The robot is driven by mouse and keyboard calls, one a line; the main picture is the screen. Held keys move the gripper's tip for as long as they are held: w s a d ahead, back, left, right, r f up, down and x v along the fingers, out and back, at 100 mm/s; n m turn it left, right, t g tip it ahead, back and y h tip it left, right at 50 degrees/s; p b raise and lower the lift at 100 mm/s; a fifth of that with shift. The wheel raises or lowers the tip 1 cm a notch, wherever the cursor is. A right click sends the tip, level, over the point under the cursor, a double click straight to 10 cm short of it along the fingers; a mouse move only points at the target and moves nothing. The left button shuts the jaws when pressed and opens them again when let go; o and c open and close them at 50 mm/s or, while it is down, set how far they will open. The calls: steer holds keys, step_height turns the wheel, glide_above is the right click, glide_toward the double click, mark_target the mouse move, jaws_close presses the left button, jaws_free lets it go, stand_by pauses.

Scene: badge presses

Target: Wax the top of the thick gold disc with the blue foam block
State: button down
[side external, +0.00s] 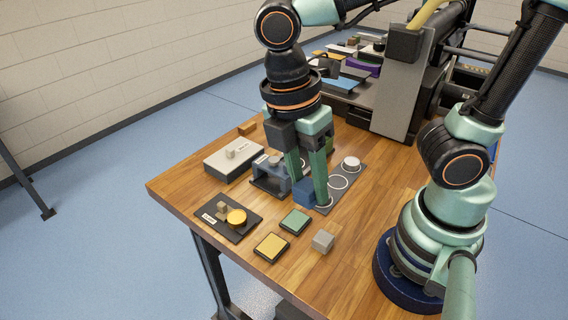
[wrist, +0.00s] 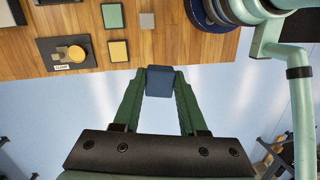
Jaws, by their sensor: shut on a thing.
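The blue foam block (side external: 304,193) is held between the fingers of my gripper (side external: 309,191), which is shut on it. The block also shows in the wrist view (wrist: 159,82), squeezed between the two green fingertips (wrist: 160,74). The side view does not clearly show how high the block is above the table. The thick gold disc (side external: 236,217) lies on a dark labelled plate (side external: 215,233) near the table's front left, with a small tan block beside it. The disc also shows in the wrist view (wrist: 76,54). My gripper is well to the right of the disc, apart from it.
A green pad (side external: 295,221), a yellow pad (side external: 271,247) and a grey cube (side external: 323,241) lie near the front edge. A blue-grey press (side external: 271,178) stands left of my gripper, a white box (side external: 234,158) behind it. A white disc (side external: 351,162) sits on a grey mat.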

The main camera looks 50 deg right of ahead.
mark_target(275, 245)
steer(key=w+f+m, duration=0.2)
steer(key=f+m, duration=0.1)
steer(key=f, duration=0.1)
steer(key=w+f+m, duration=0.3)
steer(key=f, duration=0.1)
steer(key=w+f+m, duration=0.2)
steer(key=f+m, duration=0.1)
steer(key=f, duration=0.1)
steer(key=shift+w+d+f+t+y, duration=0.25)
steer(key=shift+f+t+y, duration=0.05)
steer(key=shift+f, duration=2.65)
steer(key=shift+f, duration=0.6)
step_height(275, 245, up, 7)
stand_by(0.5)
stand_by(0.4)
